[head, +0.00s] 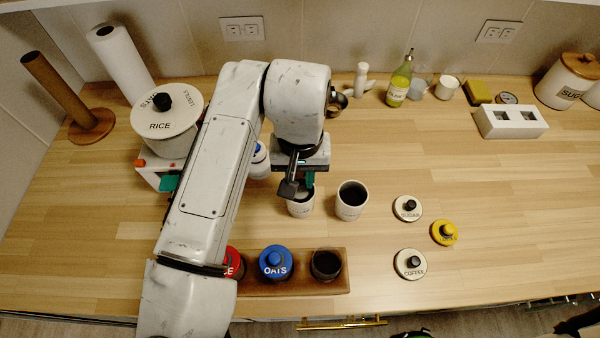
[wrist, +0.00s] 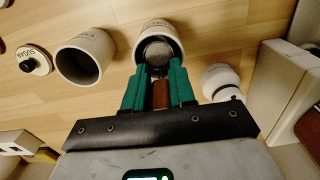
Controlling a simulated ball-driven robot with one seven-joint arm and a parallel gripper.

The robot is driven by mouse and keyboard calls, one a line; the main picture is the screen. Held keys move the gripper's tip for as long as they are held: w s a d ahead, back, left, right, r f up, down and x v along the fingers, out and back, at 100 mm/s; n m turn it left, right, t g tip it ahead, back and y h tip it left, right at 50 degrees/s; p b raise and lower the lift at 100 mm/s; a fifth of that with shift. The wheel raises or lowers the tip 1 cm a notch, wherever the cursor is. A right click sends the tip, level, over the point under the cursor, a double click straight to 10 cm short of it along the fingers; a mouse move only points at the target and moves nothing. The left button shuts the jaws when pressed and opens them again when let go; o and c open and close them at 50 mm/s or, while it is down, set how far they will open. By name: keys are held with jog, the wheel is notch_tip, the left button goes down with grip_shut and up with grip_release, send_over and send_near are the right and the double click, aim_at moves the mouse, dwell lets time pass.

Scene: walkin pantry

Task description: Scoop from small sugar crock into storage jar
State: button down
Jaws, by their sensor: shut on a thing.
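My gripper (head: 297,188) is shut on the brown handle of a scoop (wrist: 160,95). The scoop's round grey metal bowl (wrist: 158,53) is at the mouth of a small white crock (head: 300,208), which also shows in the wrist view (wrist: 141,34). Whether the bowl holds sugar I cannot tell. A second open white crock (head: 351,208) with a dark inside stands beside it, also in the wrist view (wrist: 85,58). A lid marked SUGAR (head: 407,208) lies to its right. An open dark jar (head: 326,265) sits in the wooden tray (head: 300,288); its contents are unclear.
A blue OATS lid (head: 276,262) and a red-lidded jar (head: 233,262) are in the tray. A yellow lid (head: 445,233) and a COFFEE lid (head: 410,264) lie at right. A RICE canister (head: 167,132) stands left, partly behind my arm.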

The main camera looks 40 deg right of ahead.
notch_tip(320, 180, up, 6)
jog(key=p, duration=0.5)
jog(key=shift+r, duration=0.2)
dwell(0.3)
